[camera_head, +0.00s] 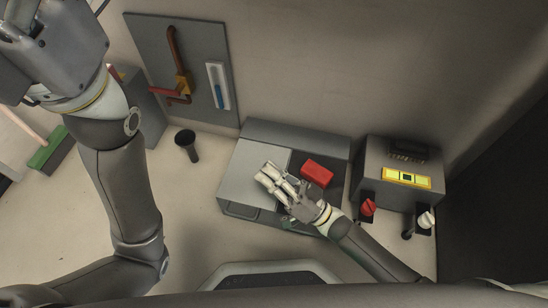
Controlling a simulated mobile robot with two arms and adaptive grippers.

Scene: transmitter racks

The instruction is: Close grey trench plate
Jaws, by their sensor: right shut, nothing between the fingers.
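The grey trench plate (250,170) appears to be the flat light-grey panel over the left part of a low grey box in the middle of the view. To its right the box is open, and a red block (317,173) sits in the dark opening. My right gripper (266,175) is shut and empty, with its fingers over the plate's right part. Whether it touches the plate is unclear. My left gripper (40,45) is large and cut off at the top left, far from the box; its fingertips cannot be made out.
A grey unit (385,170) with a yellow panel and red and white knobs stands right of the box. A dark cup-like cylinder (187,145) stands to the left. A wall board (185,70) carries brown pipes and a blue gauge.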

